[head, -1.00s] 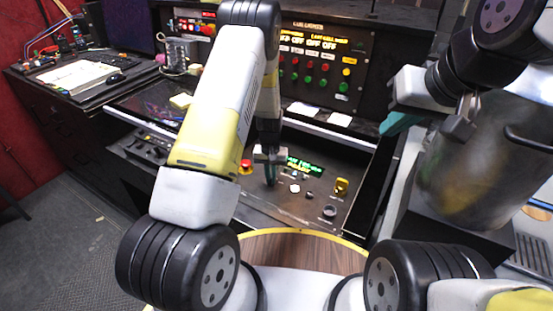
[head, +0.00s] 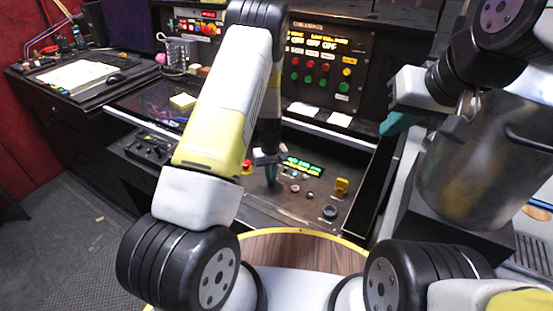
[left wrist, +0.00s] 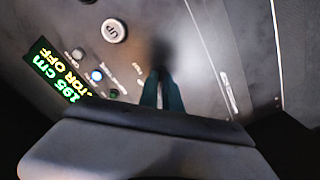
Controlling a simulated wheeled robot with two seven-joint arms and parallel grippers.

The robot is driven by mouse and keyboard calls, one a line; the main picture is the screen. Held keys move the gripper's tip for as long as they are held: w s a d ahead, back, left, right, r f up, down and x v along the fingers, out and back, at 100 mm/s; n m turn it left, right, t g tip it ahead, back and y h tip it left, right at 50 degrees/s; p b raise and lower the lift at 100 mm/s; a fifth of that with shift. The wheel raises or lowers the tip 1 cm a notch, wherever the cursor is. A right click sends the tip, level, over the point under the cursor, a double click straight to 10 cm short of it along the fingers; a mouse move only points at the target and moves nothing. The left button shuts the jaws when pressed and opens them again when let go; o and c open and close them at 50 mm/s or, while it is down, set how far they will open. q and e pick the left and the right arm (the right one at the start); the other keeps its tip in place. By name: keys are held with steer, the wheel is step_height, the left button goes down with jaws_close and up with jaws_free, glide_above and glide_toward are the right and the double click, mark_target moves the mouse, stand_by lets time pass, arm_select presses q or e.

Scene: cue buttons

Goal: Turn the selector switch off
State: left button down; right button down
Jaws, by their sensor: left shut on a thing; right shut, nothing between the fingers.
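My left gripper (head: 271,178) points down at the sloping control panel (head: 255,210). In the left wrist view its teal fingers (left wrist: 163,90) are close together around a dark, blurred knob (left wrist: 161,52), apparently the selector switch. The fingers hide much of it, and its pointing direction cannot be read. A green and yellow display (head: 303,166) lies beside it; in the left wrist view the display (left wrist: 55,72) reads "195 cm" and a line ending "TOR OFF". My right gripper (head: 394,123) is shut and empty, high at the right, away from the panel.
Close by are a red button (head: 247,166), a yellow control (head: 341,187), a black knob (head: 329,212) and small round buttons. In the left wrist view a round button marked "UP" (left wrist: 114,30) is near the fingers. A large metal drum (head: 465,170) stands at right.

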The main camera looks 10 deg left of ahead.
arm_select(q)
steer(key=c, duration=1.5)
jaws_free()
steer(key=shift+c, duration=0.2)
steer(key=shift+r, duration=3.95)
